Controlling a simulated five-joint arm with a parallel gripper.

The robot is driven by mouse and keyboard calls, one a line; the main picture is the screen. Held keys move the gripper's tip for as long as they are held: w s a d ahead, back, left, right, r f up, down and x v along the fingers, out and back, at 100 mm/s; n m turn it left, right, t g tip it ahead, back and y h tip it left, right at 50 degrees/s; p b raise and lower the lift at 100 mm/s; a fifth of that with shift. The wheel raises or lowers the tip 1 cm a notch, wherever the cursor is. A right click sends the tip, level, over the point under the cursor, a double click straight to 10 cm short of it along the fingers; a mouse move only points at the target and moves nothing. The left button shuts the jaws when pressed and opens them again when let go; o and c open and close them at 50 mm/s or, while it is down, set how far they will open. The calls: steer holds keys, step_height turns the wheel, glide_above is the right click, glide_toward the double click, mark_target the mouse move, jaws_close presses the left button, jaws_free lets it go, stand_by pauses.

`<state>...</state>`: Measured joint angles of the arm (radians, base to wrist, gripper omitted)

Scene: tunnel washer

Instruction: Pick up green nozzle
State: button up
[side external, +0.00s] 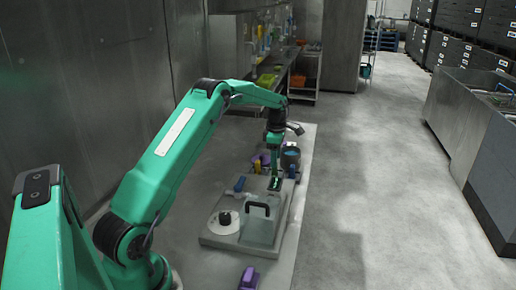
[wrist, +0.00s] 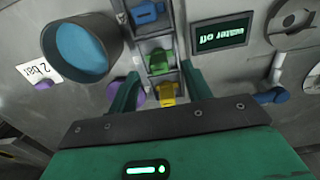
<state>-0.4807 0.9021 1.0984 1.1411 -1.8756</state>
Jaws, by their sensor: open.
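The green nozzle (wrist: 158,62) sits in a narrow grey rack in the wrist view, between a blue nozzle (wrist: 147,12) above it in the picture and a yellow nozzle (wrist: 168,92) below it. My gripper (wrist: 159,74) is open, with one finger on each side of the rack. The green nozzle shows just past the fingertips, roughly in line with the gap; I see no clear contact. In the side external view my gripper (side external: 275,168) points down over the far part of the grey station, and I cannot pick out the green nozzle there.
A round pot (wrist: 80,48) with blue inside stands left of the rack. A "water off" display (wrist: 223,34) is close on the right. A blue handle (wrist: 272,96) and purple part (wrist: 136,89) are nearby. A clear panel with black handle (side external: 258,208) stands nearer the side camera.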

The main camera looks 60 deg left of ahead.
steer(key=shift+a+f, duration=0.15)
steer(key=shift+f, duration=2)
steer(key=c, duration=1.1)
steer(key=shift+o, duration=0.2)
steer(key=shift+r, duration=0.1)
steer(key=shift+r, duration=0.75)
steer(key=r, duration=0.1)
steer(key=d+r, duration=0.1)
steer(key=r, duration=0.1)
steer(key=d+r, duration=0.6)
steer(key=d, duration=0.4)
steer(key=shift+s+d+r, duration=0.2)
steer(key=shift+s+d, duration=0.1)
steer(key=shift+d, duration=0.05)
steer(key=shift+s, duration=0.15)
